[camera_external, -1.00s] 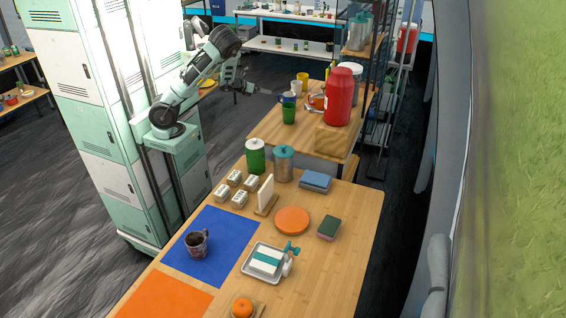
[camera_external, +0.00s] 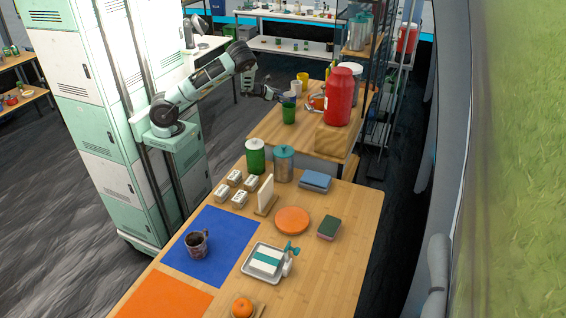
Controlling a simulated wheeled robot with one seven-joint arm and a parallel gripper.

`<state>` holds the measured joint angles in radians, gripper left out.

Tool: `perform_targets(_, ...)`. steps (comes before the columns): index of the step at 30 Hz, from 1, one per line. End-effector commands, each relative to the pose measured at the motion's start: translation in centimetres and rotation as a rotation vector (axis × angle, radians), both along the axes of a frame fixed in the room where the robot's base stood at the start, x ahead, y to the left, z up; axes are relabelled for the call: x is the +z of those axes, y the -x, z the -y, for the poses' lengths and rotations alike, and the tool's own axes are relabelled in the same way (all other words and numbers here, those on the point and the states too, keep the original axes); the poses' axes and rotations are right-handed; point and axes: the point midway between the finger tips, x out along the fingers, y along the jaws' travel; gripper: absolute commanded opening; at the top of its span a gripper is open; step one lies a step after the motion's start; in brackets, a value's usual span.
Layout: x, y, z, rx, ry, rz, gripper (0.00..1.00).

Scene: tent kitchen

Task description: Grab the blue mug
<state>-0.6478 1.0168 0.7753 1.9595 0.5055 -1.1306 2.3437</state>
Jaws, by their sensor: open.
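The blue mug (camera_external: 289,97) stands on the far wooden table, just behind a green cup (camera_external: 289,114) and partly hidden by it. My gripper (camera_external: 277,96) is open at the left side of the blue mug, at about rim height in the picture. The fingertips look very close to the mug. I cannot tell whether they touch it or reach around it.
A white mug (camera_external: 296,88) and a yellow mug (camera_external: 302,79) stand behind. The near table (camera_external: 345,220) holds canisters, a plate and a dark mug (camera_external: 196,244).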

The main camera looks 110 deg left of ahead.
Motion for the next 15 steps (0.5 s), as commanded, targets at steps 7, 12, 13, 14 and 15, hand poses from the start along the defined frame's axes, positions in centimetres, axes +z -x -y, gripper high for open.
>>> perform_targets(7, -0.7, -1.9, -2.0, -0.002, 0.0, 0.001, 0.96)
perform_targets(12, -1.6, -3.1, -3.4, 0.0, -0.001, -0.001, 0.96)
perform_targets(13, -1.7, -3.3, -3.5, 0.0, 0.001, -0.001, 0.96)
perform_targets(14, -1.8, -3.4, -3.5, 0.0, 0.001, -0.001, 0.96)
perform_targets(15, -1.8, -3.4, -3.6, 0.0, 0.001, -0.001, 0.96)
